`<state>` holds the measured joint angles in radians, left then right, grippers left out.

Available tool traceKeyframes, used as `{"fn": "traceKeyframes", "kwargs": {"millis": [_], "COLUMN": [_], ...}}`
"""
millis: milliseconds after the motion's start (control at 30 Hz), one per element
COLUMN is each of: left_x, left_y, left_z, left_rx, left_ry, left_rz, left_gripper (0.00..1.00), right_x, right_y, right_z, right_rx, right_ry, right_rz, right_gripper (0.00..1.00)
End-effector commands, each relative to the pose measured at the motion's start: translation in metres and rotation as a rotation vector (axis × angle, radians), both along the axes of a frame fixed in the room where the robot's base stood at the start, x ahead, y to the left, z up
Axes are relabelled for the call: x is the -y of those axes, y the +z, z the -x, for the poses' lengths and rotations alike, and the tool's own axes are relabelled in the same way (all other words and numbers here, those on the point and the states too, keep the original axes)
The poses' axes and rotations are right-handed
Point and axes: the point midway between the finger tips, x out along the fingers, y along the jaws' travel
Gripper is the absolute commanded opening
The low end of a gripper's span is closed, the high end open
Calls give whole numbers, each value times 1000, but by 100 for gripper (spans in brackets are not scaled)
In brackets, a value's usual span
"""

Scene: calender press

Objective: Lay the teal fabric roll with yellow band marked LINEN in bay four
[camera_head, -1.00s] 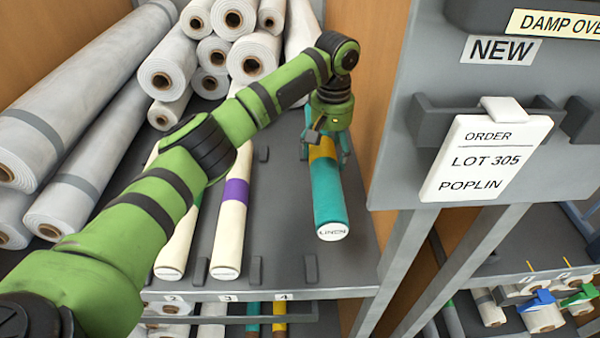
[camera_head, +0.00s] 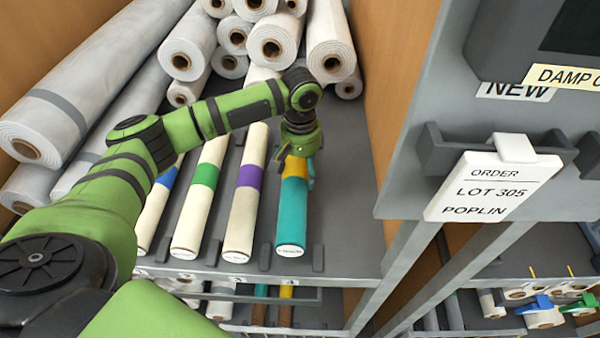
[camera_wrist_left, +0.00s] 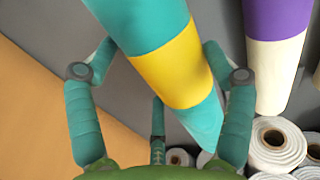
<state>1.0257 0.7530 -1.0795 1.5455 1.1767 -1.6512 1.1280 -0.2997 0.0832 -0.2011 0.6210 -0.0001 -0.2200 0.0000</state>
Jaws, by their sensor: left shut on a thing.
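The teal fabric roll (camera_head: 292,218) with a yellow band lies lengthwise on the grey shelf area, to the right of the purple-banded roll. Its white front end faces me; the lettering is too small to read now. It lines up between two dark stops near the shelf's front edge; I cannot tell whether it rests fully on the shelf. My left gripper (camera_head: 297,172) is shut on it from above, around the yellow band. In the left wrist view the fingers (camera_wrist_left: 160,60) straddle the teal and yellow roll. My right gripper is not in view.
Cream rolls with purple (camera_head: 246,200), green (camera_head: 202,195) and blue bands lie to the left. Grey-white rolls (camera_head: 272,45) are stacked behind and at left. A dark stop (camera_head: 318,258) stands at the roll's right. A grey panel with an order card (camera_head: 490,190) stands at right.

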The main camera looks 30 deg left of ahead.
Motion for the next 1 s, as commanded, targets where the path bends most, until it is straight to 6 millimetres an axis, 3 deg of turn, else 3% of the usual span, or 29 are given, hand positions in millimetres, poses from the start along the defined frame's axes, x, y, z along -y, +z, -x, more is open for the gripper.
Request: {"fn": "traceKeyframes", "kwargs": {"millis": [333, 700, 733, 767, 1000], "left_x": [-1, -1, -1, -1, -1], "left_y": [-37, -42, -43, -43, -43], "left_z": [1, 1, 1, 1, 1], "left_rx": [1, 2, 0, 0, 0], "left_ry": [0, 0, 0, 0, 0], "left_rz": [0, -1, -1, -1, -1], "left_gripper": [31, 31, 94, 100, 100], "right_x": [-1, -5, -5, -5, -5], "right_y": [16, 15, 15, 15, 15], "right_z": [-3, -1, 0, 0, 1], "right_rx": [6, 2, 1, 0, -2], "right_ry": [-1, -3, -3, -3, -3], "right_rz": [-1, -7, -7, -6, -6], "right_gripper": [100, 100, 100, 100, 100]}}
